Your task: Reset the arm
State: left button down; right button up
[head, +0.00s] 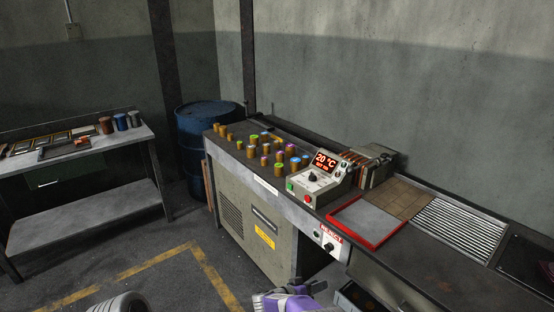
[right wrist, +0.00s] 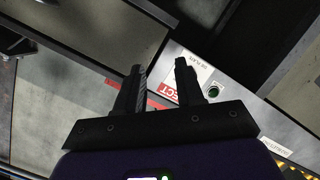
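My right gripper (right wrist: 160,68) shows from behind in the right wrist view. Its two black fingers stand apart with nothing between them. Behind them are the bench front and its red REJECT label (right wrist: 178,90). In the head view, purple parts of my right arm show at the bottom edge, in front of the bench (head: 455,285) and low beside its open space. A pale rounded part at the bottom left of the head view looks like part of my own body. My left gripper does not show.
The bench carries several colour-topped billets (head: 265,150), a control box (head: 318,178) reading 20 °C, a red-framed tray (head: 366,222) and a ribbed grate (head: 460,229). A blue barrel (head: 196,150) and a side table (head: 75,213) stand left. The floor between is clear.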

jog(key=s+f+n+y, duration=0.2)
jog(key=s+f+y, duration=0.9)
jog(key=s+f, duration=0.15)
jog(key=s+a+g+y, duration=0.1)
jog(key=s+g+y, duration=0.2)
jog(key=s, duration=0.9)
jog(key=s+a+m+g+y, duration=0.1)
jog(key=s+g, duration=0.3)
jog(key=s, duration=0.9)
jog(key=shift+a+f+y, duration=0.45)
jog(key=shift+a+y, duration=0.35)
jog(key=shift+y, duration=0.1)
